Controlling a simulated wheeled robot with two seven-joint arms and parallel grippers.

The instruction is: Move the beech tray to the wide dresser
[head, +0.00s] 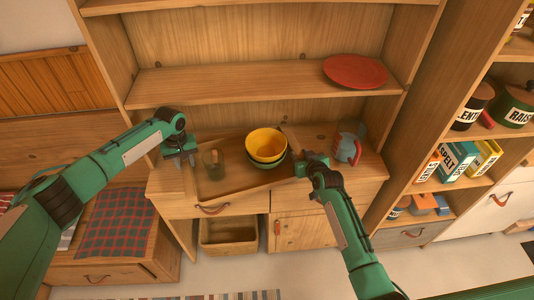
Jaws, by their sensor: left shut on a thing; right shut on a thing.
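The beech tray (236,181) is at the counter of the wide wooden dresser (345,193). It carries a yellow bowl (266,142) stacked in a green bowl (279,164), and a greenish glass (214,165) to their left. My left gripper (182,163) is shut on the tray's left end. My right gripper (299,166) is shut on its right end. The fingertips are small and partly hidden. I cannot tell whether the tray rests on the counter or hangs just above it.
A red plate (355,71) lies on the shelf above. A grey-blue and red jug (348,148) stands on the counter right of the tray. A shelf with jars and boxes (458,161) is at right, a bench with checked cloth (116,222) at left.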

